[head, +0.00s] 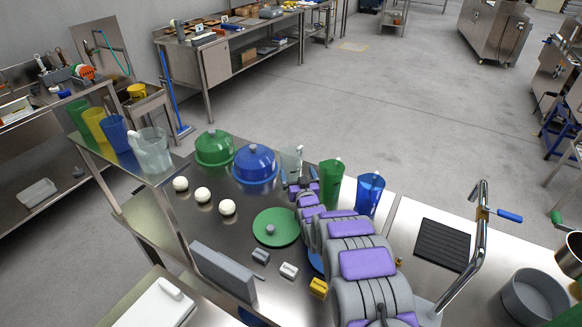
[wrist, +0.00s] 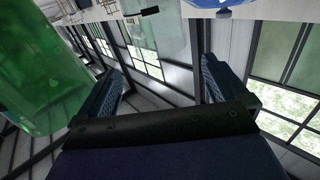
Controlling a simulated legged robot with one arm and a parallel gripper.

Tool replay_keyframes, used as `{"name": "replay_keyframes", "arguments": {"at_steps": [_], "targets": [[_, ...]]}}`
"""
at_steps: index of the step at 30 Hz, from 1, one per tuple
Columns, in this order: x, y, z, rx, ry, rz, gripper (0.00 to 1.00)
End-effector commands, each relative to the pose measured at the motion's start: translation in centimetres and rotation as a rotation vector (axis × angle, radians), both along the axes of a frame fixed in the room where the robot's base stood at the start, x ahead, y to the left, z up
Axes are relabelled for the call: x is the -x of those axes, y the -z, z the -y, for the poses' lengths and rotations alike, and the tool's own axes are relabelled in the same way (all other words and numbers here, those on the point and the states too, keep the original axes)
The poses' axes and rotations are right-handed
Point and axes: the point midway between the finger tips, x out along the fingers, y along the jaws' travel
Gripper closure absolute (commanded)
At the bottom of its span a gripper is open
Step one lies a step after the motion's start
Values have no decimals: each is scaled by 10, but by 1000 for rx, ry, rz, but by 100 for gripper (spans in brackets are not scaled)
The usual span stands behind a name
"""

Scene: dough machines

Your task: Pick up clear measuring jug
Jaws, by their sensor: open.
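A clear measuring jug (head: 291,160) stands on the steel table, just beyond my gripper (head: 299,181), which partly hides its lower part. In the wrist view the same clear jug (wrist: 158,40) shows faintly, in line with the gap between the two open fingers of my gripper (wrist: 162,80). The gap between the fingers looks empty, and I cannot tell how far the jug is from the fingertips. Another clear jug (head: 152,152) stands on the raised shelf at the left.
A green jug (head: 330,183) stands close to the right of the gripper, large at the left of the wrist view (wrist: 40,80). A blue jug (head: 369,194) is further right. A blue dome (head: 255,165) and a green dome (head: 214,148) stand left. Dough balls (head: 203,195) lie nearer.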

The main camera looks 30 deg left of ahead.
Motion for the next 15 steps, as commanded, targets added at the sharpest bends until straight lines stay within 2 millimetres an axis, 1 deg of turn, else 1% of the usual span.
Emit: {"name": "replay_keyframes", "arguments": {"at_steps": [3, 9, 15], "targets": [[-10, 1, -9, -1, 1, 1, 0], [-24, 1, -21, 0, 0, 0, 0], [-31, 0, -28, -1, -1, 1, 0]]}}
